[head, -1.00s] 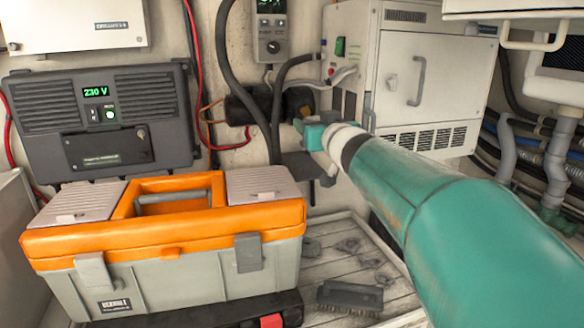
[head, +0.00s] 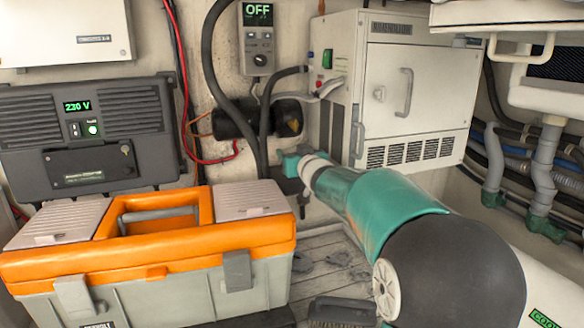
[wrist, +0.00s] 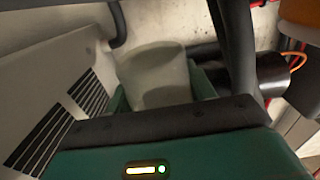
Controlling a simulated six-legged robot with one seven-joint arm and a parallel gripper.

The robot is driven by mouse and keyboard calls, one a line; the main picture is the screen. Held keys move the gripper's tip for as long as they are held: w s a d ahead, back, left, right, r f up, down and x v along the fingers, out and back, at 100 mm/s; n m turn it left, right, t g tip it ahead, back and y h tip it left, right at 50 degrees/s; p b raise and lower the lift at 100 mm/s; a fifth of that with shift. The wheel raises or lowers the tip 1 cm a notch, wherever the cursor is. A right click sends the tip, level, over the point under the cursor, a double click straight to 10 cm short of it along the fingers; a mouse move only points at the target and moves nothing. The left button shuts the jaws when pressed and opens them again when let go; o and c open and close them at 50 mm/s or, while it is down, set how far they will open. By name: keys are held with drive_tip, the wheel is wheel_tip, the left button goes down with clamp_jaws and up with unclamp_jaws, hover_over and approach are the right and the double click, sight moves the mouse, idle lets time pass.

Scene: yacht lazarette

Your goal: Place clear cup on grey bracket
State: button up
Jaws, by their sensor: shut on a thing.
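My gripper (head: 297,160) is low in front of the back wall, left of the white cabinet, and mostly hidden behind my arm in the head view. In the wrist view, a pale, translucent cup (wrist: 155,70) sits between the green fingers of my gripper (wrist: 160,92), which are shut on it. The cup looks slightly tilted in that view, and its lower part is hidden by the gripper body. A dark grey bracket (head: 288,187) shows partly at the wall just below the gripper in the head view. I cannot tell whether the cup touches it.
An orange and grey toolbox (head: 150,255) stands at front left. The white cabinet (head: 400,90) is close on the right. A black cylinder (head: 245,117) and hanging dark hoses (head: 213,80) are close behind the gripper. A brush (head: 342,310) lies on the slatted floor.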

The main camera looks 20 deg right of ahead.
drive_tip(key=f, duration=0.2)
drive_tip(key=w+f, duration=0.1)
drive_tip(key=f, duration=0.1)
drive_tip(key=shift+w+d, duration=0.15)
drive_tip(key=shift+f, duration=0.15)
drive_tip(key=shift+f, duration=0.1)
drive_tip(key=o, duration=1)
drive_tip(key=shift+c, duration=0.2)
drive_tip(key=shift+r, duration=0.2)
drive_tip(key=s, duration=1.2)
drive_tip(key=shift+s, duration=0.15)
drive_tip(key=shift+f, duration=0.1)
